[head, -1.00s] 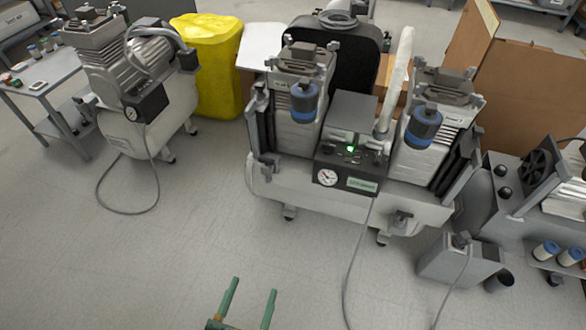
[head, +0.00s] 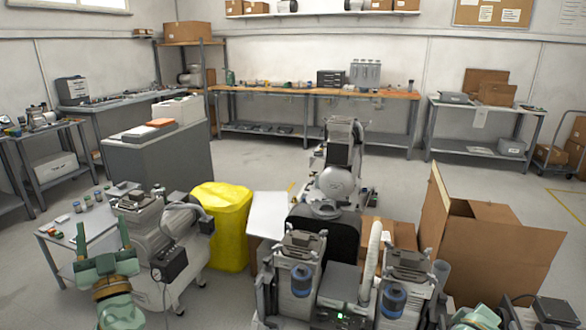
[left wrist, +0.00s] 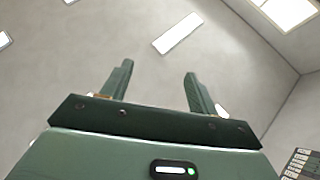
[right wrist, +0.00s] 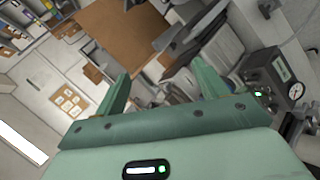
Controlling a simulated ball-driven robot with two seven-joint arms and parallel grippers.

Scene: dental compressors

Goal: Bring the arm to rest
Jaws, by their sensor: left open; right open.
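My left gripper (head: 100,240) is at the lower left of the head view, raised with its two green fingers pointing up. It is open with nothing between the fingers. In the left wrist view its fingers (left wrist: 158,72) are apart against the ceiling and its lights. My right gripper (right wrist: 160,72) is open and empty in the right wrist view, facing the compressors and a cardboard box. In the head view only a green part of my right arm (head: 480,318) shows at the bottom edge. Its fingers are not clear there.
The twin compressor (head: 345,285) stands close in front, with a gauge panel (right wrist: 275,80) near my right gripper. A smaller compressor (head: 165,235) and side table (head: 62,248) are by my left gripper.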

